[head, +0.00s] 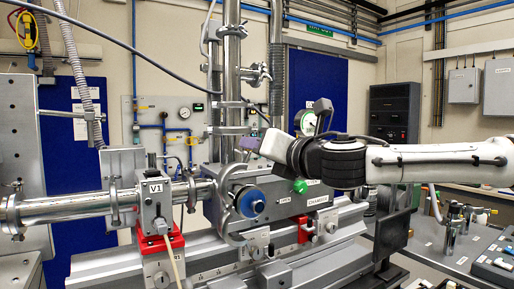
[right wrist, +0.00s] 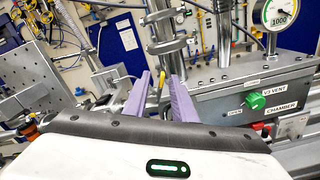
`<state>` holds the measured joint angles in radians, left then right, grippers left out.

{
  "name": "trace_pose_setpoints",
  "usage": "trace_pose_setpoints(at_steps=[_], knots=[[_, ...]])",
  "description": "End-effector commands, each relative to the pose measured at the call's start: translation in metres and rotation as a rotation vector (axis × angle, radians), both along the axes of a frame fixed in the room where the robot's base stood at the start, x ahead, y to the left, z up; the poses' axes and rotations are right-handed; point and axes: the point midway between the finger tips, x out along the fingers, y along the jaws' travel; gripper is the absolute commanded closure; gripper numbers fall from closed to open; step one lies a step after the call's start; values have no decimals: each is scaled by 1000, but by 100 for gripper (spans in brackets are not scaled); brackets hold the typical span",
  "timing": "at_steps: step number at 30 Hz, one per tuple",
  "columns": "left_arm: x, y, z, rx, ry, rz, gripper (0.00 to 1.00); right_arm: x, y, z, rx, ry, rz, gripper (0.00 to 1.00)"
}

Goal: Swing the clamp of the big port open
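The big port shows as a blue round face (head: 250,202) on the front left of the grey chamber box (head: 284,209) in the head view. A grey curved clamp (head: 226,204) lies around its left side and looks closed, though its latch is too small to make out. My right gripper (head: 248,142) comes in from the right, above the port and apart from it. In the right wrist view its purple fingers (right wrist: 158,80) stand apart with nothing held between them. The port and clamp cannot be made out in the right wrist view. My left gripper is out of view.
Vertical steel pipes (head: 232,70) rise behind the gripper. A horizontal beam pipe with valve V1 (head: 154,196) runs left of the port.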

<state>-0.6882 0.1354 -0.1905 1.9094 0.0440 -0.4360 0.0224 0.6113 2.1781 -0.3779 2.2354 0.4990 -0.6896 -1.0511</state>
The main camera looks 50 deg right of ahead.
Motion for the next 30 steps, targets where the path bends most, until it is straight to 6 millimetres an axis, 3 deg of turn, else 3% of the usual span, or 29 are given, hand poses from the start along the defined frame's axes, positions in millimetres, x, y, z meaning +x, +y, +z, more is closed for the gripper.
trace_pose_setpoints(at_steps=[8, 15, 21, 30], knots=[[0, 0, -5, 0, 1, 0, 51, -15, 5, 0, -3, -2, -1, 76], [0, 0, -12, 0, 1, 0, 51, -60, 20, 1, -5, -3, -3, 76], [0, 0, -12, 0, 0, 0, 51, -87, 30, 1, -2, -2, -3, 76], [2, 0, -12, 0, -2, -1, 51, -98, 34, 0, 1, 0, -1, 76]])
